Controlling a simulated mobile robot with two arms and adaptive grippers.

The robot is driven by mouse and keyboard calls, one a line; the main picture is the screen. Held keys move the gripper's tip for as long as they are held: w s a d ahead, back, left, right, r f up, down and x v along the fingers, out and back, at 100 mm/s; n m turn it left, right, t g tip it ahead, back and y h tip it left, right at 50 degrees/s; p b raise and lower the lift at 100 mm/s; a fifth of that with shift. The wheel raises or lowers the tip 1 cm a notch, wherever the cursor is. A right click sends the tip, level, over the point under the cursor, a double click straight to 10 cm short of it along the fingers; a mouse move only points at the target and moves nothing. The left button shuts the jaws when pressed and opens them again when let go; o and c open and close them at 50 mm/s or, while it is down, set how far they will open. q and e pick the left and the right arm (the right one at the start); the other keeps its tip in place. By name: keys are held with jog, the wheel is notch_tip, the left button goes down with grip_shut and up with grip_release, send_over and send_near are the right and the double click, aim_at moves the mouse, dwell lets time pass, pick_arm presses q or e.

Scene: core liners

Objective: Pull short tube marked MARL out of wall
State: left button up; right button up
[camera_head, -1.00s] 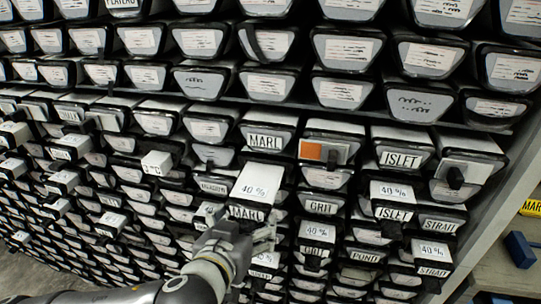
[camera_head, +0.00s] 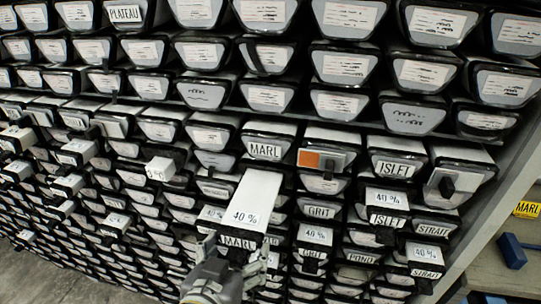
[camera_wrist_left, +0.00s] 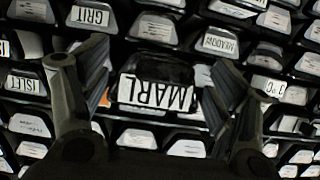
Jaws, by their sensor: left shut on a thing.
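The short tube marked MARL (camera_head: 250,203) juts out of the wall, with a long white top printed "40 %" and a dark end bearing the MARL label. My left gripper (camera_head: 236,258) is at this end, with a finger on each side of it. In the left wrist view the MARL label (camera_wrist_left: 156,93) shows upside down between the two fingers of the gripper (camera_wrist_left: 155,105). The gripper is shut on the tube. The tube's rear part is hidden in the wall. Another MARL label (camera_head: 265,151) is on a tube end higher up. My right gripper is not in view.
Tube ends fill the wall closely on all sides. Tubes marked ISLET (camera_head: 387,198) and GRIT (camera_head: 316,236) stick out to the right, and several others to the left. A blue object (camera_head: 512,251) and a yellow label (camera_head: 527,209) are at the far right.

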aim_at(233, 267)
pick_arm(q)
jog(key=shift+s+a+r+p, duration=0.1)
jog(key=shift+s+r+p, duration=0.05)
jog(key=shift+s+p, duration=0.4)
jog(key=shift+s+a+p, duration=0.2)
jog(key=shift+s+p, duration=0.3)
jog(key=shift+s, duration=0.1)
jog(key=shift+s+a+p, duration=0.2)
jog(key=shift+s+p, duration=0.25)
jog(key=shift+s, duration=0.15)
jog(key=o, duration=1.8)
jog(key=shift+f, duration=0.35)
